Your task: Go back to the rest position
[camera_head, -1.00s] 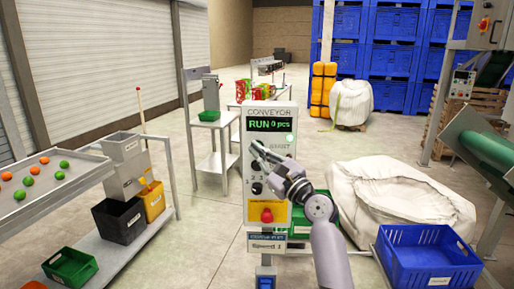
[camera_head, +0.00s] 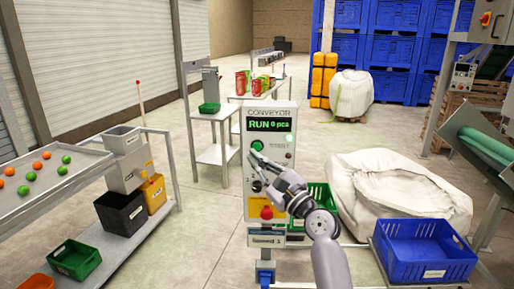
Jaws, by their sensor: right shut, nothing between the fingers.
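The conveyor control panel (camera_head: 283,170) stands upright in the middle of the head view. Its display (camera_head: 270,121) reads RUN 0 pcs. A green button (camera_head: 257,145) sits below the display, and a red stop button (camera_head: 267,212) sits lower on a yellow plate. My right gripper (camera_head: 254,160) is shut and empty, in front of the panel just below the green button. I cannot tell whether the fingertips touch the panel. My left gripper is not in view.
A blue crate (camera_head: 425,250) and a big white sack (camera_head: 395,195) are at the right. A green crate (camera_head: 321,200) stands behind my right arm. At the left, a sorting table (camera_head: 35,215) holds orange and green balls. Open floor (camera_head: 215,235) lies left of the panel.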

